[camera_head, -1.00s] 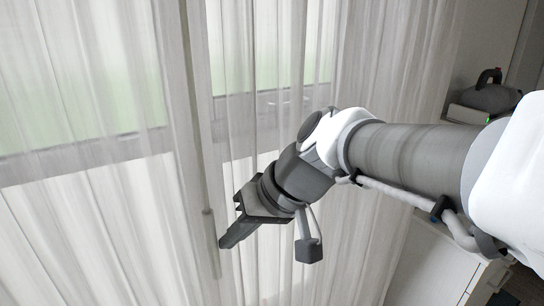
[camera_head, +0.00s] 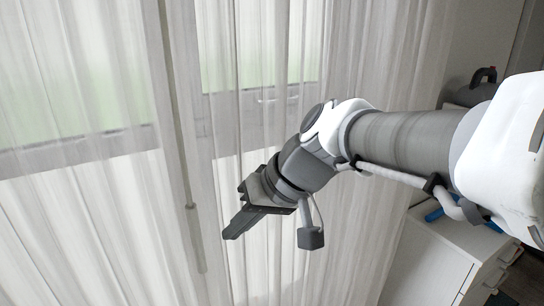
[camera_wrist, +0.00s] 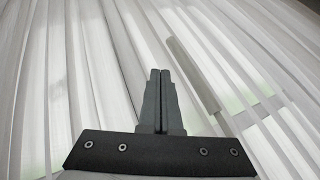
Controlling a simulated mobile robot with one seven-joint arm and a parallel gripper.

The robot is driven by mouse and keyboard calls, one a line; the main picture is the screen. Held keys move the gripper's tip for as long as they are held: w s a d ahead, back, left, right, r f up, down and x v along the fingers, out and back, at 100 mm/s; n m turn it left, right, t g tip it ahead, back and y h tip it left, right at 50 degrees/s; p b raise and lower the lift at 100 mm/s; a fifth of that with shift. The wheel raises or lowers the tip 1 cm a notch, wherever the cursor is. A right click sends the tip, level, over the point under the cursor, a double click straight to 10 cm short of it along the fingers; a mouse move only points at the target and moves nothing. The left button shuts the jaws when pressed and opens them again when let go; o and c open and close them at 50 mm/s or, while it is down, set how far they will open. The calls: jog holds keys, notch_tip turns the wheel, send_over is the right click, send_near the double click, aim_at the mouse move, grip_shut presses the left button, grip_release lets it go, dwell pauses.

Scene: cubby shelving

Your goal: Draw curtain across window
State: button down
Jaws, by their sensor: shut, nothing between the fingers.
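Sheer white curtains (camera_head: 80,205) hang in front of a window (camera_head: 60,85), with pale green showing through the fabric. A thin wand (camera_head: 196,240) hangs along the curtain in the head view, with a thicker grey handle at its lower end. In the wrist view the wand handle (camera_wrist: 192,72) is to the right of my fingers and slants down to the right. My gripper (camera_head: 229,234) is shut and empty, just right of the wand handle in the head view and apart from it in the picture. The exact depth between them is unclear.
A white drawer cabinet (camera_head: 425,265) stands at the right, with a blue item (camera_head: 434,214) on top. A dark grey object with a handle (camera_head: 470,88) sits behind my arm. The curtain area left of the wand is clear.

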jog(key=d+p+v, duration=0.1)
jog(key=p+v, duration=0.1)
jog(key=v, duration=0.8)
jog(key=s+d+f+m+t+h+p, duration=0.1)
jog(key=s+d+f+m+h+p, duration=0.1)
jog(key=d, duration=0.5)
jog(key=s+d+f+m+t+h+p, duration=0.1)
jog(key=s+d+f+m+t+h, duration=0.1)
jog(key=d, duration=0.5)
jog(key=s+f+m+h, duration=0.1)
jog(key=s+f+h, duration=0.1)
jog(key=s+h, duration=0.1)
jog(key=shift+d+p, duration=0.2)
jog(key=shift+p, duration=0.15)
jog(key=shift+f, duration=0.15)
